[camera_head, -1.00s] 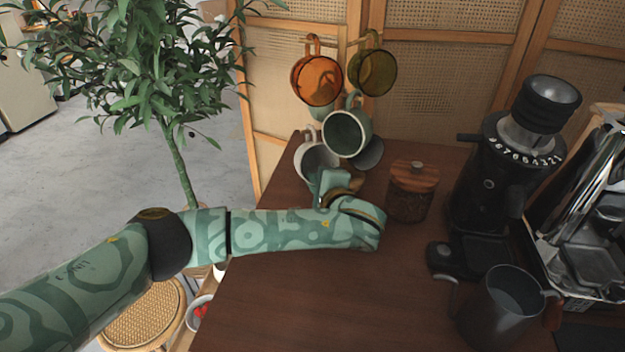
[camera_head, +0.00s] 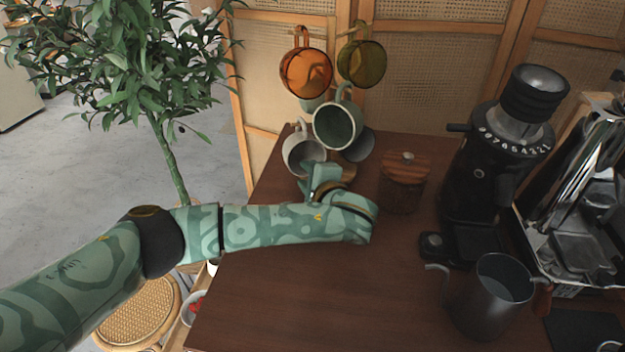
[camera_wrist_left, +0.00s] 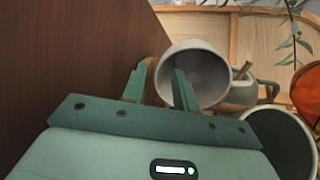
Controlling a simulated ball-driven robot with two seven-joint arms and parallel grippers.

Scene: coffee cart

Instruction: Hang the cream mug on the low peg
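The cream mug (camera_head: 291,153) is at the low left of the mug rack, tilted, its handle up and its mouth toward me. It also shows in the left wrist view (camera_wrist_left: 206,72). A wooden peg tip (camera_wrist_left: 243,70) shows beside it; I cannot tell whether it passes through the handle. My left gripper (camera_head: 320,174) is at the mug's lower rim. In the left wrist view its fingers (camera_wrist_left: 160,84) are apart, with one finger overlapping the mug's mouth, the other outside the rim, and a gap between them. My right gripper is not in view.
Orange (camera_head: 306,74), olive (camera_head: 362,64) and dark green (camera_head: 338,124) mugs hang above and beside the cream one. A wooden-lidded jar (camera_head: 403,184), a black grinder (camera_head: 484,170) and a metal pitcher (camera_head: 487,303) stand to the right. The front of the counter (camera_head: 310,300) is clear.

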